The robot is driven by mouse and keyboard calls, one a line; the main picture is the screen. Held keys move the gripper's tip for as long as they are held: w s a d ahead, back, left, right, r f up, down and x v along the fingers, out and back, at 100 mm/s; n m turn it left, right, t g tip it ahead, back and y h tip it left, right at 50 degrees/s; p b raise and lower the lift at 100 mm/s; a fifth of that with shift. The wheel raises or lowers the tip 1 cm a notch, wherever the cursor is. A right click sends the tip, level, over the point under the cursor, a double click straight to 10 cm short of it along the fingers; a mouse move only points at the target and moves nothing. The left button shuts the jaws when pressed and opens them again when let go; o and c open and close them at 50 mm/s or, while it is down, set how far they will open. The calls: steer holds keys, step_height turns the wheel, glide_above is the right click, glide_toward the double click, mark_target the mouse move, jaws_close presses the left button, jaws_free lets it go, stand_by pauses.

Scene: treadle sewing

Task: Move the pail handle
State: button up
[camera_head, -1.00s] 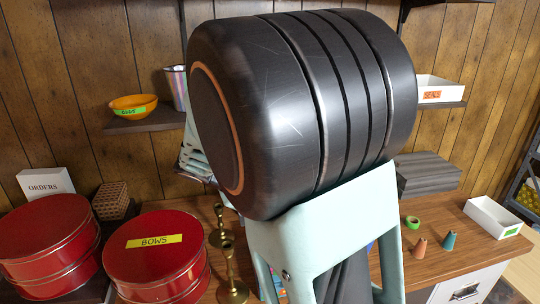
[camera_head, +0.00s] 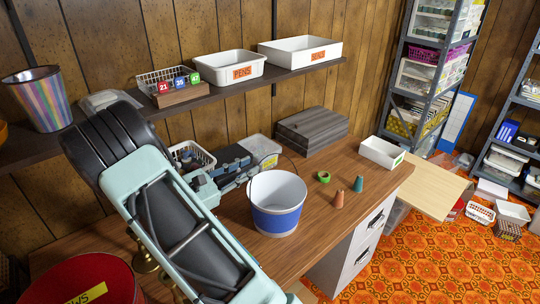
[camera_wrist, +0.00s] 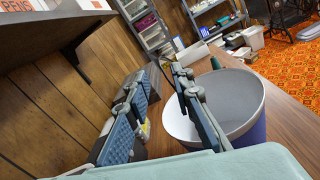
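The pail (camera_head: 277,218) stands upright on the wooden table, white inside and at the top with a blue band around its lower side. My gripper (camera_head: 238,170) is just left of the pail at about rim height. In the wrist view my gripper (camera_wrist: 158,115) has its two padded fingers spread apart, with nothing seen between them. The pail (camera_wrist: 243,100) shows there beside and partly behind the right finger.
Behind are a grey stacked block (camera_head: 312,130), a clear tub (camera_head: 262,152) and a white basket (camera_head: 190,157). Green tape (camera_head: 323,176), two small cones (camera_head: 339,200) and a white tray (camera_head: 382,152) lie to the right. A shelf (camera_head: 215,93) with bins runs above.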

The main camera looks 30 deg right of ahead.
steer(key=d, duration=0.5)
steer(key=w+d, duration=0.1)
steer(key=d, duration=0.2)
steer(key=shift+w+d+p, duration=0.1)
steer(key=shift+d+p, duration=0.1)
steer(key=shift+p, duration=0.2)
jaws_close()
